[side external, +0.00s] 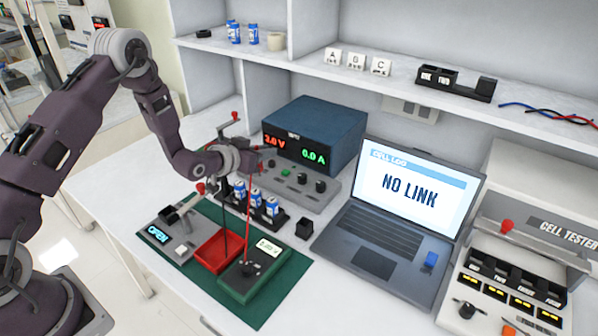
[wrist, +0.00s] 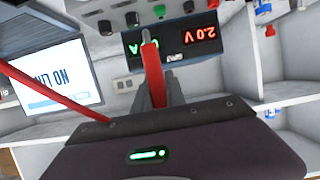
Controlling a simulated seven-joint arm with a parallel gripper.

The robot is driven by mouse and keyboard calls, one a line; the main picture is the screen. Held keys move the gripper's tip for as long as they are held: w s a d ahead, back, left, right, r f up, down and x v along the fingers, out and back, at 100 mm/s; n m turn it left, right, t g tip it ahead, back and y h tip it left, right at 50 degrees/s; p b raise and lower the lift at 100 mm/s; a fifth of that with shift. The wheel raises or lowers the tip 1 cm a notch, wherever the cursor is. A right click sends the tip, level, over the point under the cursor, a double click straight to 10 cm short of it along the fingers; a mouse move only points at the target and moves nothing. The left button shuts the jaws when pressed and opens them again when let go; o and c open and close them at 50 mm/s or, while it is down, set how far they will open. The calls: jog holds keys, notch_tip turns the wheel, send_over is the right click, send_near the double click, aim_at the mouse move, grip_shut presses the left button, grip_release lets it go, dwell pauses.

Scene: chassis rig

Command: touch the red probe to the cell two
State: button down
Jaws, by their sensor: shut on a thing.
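My gripper (wrist: 154,88) is shut on the red probe (wrist: 153,70), whose grey metal tip points away from the wrist, toward the power supply front. In the side view my gripper (side external: 262,162) is above and behind the cell holder; the probe there is hard to make out. Several blue-and-white cells (side external: 257,197) stand upright in a black holder (side external: 272,221). Their labels are too small to tell which is cell two. The probe tip appears apart from the cells. A red lead (side external: 248,215) runs down to the green meter (side external: 252,283).
The power supply (side external: 318,135) reads 2.0 V and 0.0 A close by. A red tray (side external: 218,251) and a lever fixture marked OPEN (side external: 182,232) lie on the green mat. A laptop (side external: 385,228) showing NO LINK and a cell tester (side external: 515,285) stand right. A shelf is above.

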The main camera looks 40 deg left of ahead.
jog(key=s+a, duration=0.2)
jog(key=a, duration=0.4)
jog(key=shift+a+r, duration=0.25)
jog(key=shift+a, duration=0.1)
jog(key=shift+f, duration=2.1)
jog(key=shift+f, duration=0.4)
notch_tip(320, 180, up, 6)
dwell(0.3)
